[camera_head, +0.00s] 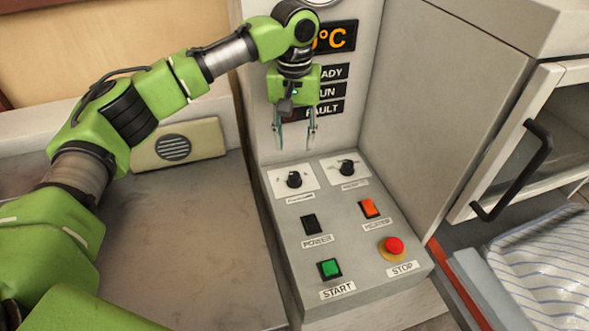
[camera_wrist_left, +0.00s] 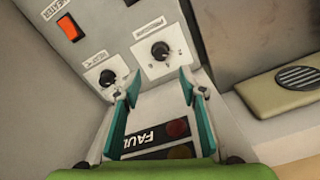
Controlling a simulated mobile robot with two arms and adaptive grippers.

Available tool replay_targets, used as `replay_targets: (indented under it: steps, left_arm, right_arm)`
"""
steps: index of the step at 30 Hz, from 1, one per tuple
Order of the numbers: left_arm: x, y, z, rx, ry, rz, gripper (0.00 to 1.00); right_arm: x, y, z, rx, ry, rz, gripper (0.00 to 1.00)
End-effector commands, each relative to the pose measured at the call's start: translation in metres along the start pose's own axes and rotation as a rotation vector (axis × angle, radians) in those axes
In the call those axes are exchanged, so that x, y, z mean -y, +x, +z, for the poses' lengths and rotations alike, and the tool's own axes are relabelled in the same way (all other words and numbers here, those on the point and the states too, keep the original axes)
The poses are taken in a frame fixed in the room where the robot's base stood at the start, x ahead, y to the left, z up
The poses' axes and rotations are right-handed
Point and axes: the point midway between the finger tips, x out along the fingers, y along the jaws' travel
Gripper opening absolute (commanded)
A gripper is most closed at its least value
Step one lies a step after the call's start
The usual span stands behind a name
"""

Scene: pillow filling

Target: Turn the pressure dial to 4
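Two black dials on white plates sit at the back of the sloped grey control panel (camera_head: 352,226). The left dial (camera_head: 294,180) also shows in the left wrist view (camera_wrist_left: 160,50), beside a label that seems to read PRESSURE. Its number marks are too small to read. The right dial (camera_head: 347,168) shows in the wrist view too (camera_wrist_left: 107,78); its label is unclear. My left gripper (camera_head: 296,147) points down above and behind the dials, apart from them. Its two fingers are spread with nothing between them (camera_wrist_left: 160,82). My right gripper is not in view.
The panel also holds a black switch (camera_head: 311,224), an orange switch (camera_head: 369,208), a green START button (camera_head: 330,269) and a red STOP button (camera_head: 393,246). An upright display (camera_head: 334,37) stands behind. A cabinet with a black handle (camera_head: 520,170) and striped fabric (camera_head: 550,270) are right.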

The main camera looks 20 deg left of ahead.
Motion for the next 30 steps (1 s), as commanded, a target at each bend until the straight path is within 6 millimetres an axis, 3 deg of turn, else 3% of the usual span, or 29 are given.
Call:
replay_targets:
  steps: [3,6,15,28,30]
  left_arm:
    - [0.001,0.027,0.001,0.004,-0.001,-0.003,0.38]
    - [0.001,0.049,0.001,0.003,0.000,-0.004,0.38]
    - [0.001,0.097,0.000,0.000,0.000,-0.002,0.38]
    - [0.000,0.108,0.000,-0.001,0.001,-0.001,0.38]
    - [0.000,0.108,0.000,-0.001,0.001,-0.001,0.22]
  right_arm:
    - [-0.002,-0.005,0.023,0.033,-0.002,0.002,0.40]
    - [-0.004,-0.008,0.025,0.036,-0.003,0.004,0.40]
    - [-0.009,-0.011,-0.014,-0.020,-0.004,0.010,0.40]
    - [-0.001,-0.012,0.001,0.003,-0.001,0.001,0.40]
    - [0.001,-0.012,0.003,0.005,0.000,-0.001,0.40]
